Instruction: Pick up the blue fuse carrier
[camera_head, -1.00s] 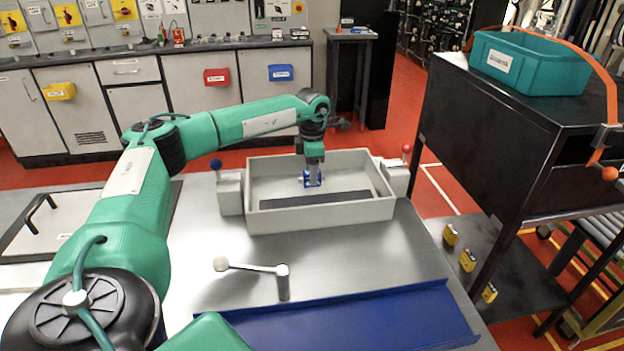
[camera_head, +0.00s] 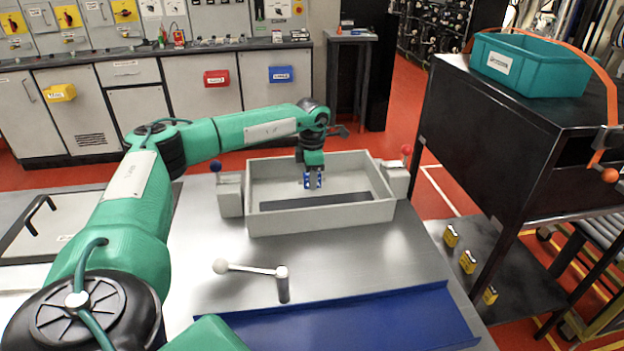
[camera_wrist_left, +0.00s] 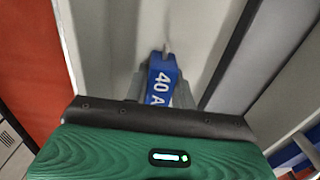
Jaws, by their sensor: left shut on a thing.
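The blue fuse carrier (camera_wrist_left: 161,82), marked "40 A", sits between the fingers of my left gripper in the left wrist view. I cannot tell whether the carrier touches the tray floor. My right gripper is not in view.
The tray stands on a metal bench (camera_head: 370,260) between a blue-knobbed post (camera_head: 229,190) and a red-knobbed post (camera_head: 396,178). A white-handled lever (camera_head: 283,285) and a blue mat (camera_head: 350,322) are nearer. A teal bin (camera_head: 530,66) stands on a black cabinet at right.

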